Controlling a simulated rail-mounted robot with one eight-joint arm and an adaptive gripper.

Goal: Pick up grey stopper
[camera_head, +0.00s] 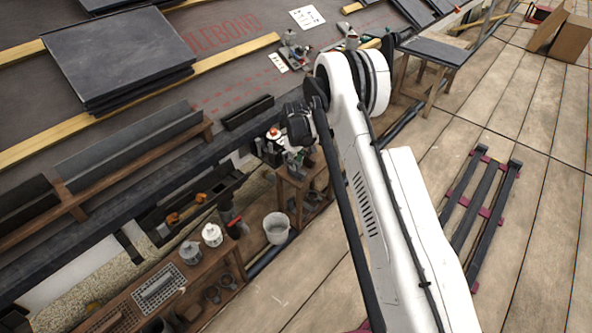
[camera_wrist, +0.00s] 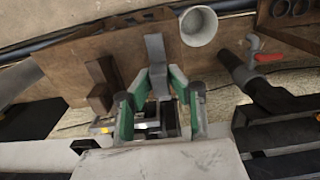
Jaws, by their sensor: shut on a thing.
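My gripper (camera_wrist: 159,80), with green-lined fingers, is closed around a grey stopper (camera_wrist: 155,48) in the wrist view. The stopper shows as a plain grey strip sticking out past the fingertips, over a brown wooden bench top (camera_wrist: 128,50). Its lower part is hidden between the fingers, and I cannot tell whether it touches the bench. In the head view my gripper (camera_head: 296,160) is small and partly hidden by my arm, over a small wooden bench (camera_head: 290,180). The stopper cannot be made out there.
Dark brown blocks (camera_wrist: 101,88) lie left of my gripper. A white bucket (camera_wrist: 198,26) stands beyond it, and a dark pipe with a red-handled tap (camera_wrist: 268,57) lies to the right. The roof edge with a dark gutter (camera_head: 130,143) runs close by. Open decking (camera_head: 540,220) lies right.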

